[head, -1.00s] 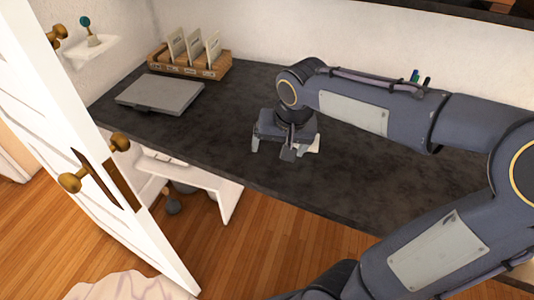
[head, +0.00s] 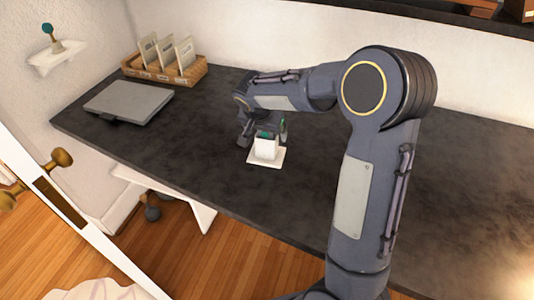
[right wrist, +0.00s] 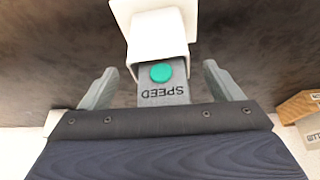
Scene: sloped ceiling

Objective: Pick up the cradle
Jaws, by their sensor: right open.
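The white cradle (head: 266,152) stands upright on the dark desk, a boxy holder on a flat square base. In the right wrist view the cradle (right wrist: 160,38) has a grey piece marked SPEED (right wrist: 163,92) with a round teal button in it. My right gripper (head: 264,132) is at the cradle, just behind its upper part in the head view. In the right wrist view the open fingers (right wrist: 161,87) lie on either side of the grey piece, with gaps on both sides. My left gripper is not in view.
A closed grey laptop (head: 128,102) and a wooden rack (head: 165,74) with upright cards stand at the desk's left. The dark desk (head: 300,195) is clear in front of the cradle. A white door (head: 75,225) is at lower left.

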